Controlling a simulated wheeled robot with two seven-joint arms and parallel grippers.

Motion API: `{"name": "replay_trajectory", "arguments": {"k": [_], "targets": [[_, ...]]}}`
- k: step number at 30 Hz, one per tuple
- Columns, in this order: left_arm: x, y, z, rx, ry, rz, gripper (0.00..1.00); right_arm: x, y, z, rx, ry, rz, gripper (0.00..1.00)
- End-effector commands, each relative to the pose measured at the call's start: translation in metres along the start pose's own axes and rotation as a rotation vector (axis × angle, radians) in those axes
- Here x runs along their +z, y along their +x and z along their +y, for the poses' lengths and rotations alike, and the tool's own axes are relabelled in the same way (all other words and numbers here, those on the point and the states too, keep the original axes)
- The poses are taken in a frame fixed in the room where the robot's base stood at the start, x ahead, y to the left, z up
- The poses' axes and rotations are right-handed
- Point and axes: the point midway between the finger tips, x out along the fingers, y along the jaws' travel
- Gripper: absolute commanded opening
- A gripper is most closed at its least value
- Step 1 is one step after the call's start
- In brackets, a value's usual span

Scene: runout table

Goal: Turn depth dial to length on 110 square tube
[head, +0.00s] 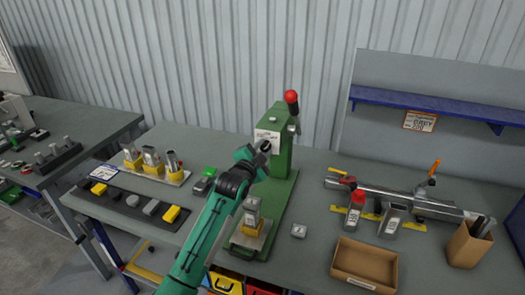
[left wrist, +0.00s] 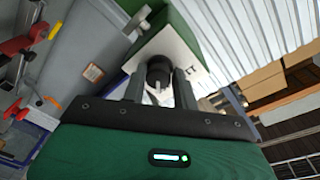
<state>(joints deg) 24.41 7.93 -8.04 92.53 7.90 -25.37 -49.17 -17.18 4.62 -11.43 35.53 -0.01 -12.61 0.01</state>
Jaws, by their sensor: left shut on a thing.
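My left gripper (head: 262,148) reaches up to the front of the green press (head: 284,165). In the left wrist view my left gripper (left wrist: 159,88) has its two fingers on either side of a dark round dial (left wrist: 158,70) and is shut on it. The dial sits on a white plate (left wrist: 186,52) on the green press head, and the plate also shows in the head view (head: 268,136). The dial's markings cannot be read. A square tube (head: 252,205) stands in a yellow holder at the press base. My right gripper is not in view.
Tubes in yellow holders (head: 151,157) stand on a plate at the left. A red-knobbed lever (head: 291,97) tops the press.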

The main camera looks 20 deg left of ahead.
Motion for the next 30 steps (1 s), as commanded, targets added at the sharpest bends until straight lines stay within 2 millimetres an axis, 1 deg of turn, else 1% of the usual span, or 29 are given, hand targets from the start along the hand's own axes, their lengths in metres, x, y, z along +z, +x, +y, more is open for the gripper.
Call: {"name": "replay_trajectory", "arguments": {"k": [1,5,11,30], "targets": [[0.0010,-0.0002,0.0035,0.005,-0.010,-0.002,0.06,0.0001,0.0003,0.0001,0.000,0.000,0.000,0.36],[0.0013,-0.0002,0.0041,0.003,-0.052,0.000,0.06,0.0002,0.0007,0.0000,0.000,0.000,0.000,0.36],[0.0016,-0.0001,0.0048,-0.007,-0.178,0.007,0.06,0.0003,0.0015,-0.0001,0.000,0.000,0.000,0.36],[0.0012,-0.0001,0.0071,-0.053,-0.777,0.040,0.06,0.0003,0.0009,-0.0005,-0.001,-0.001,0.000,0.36]]}}
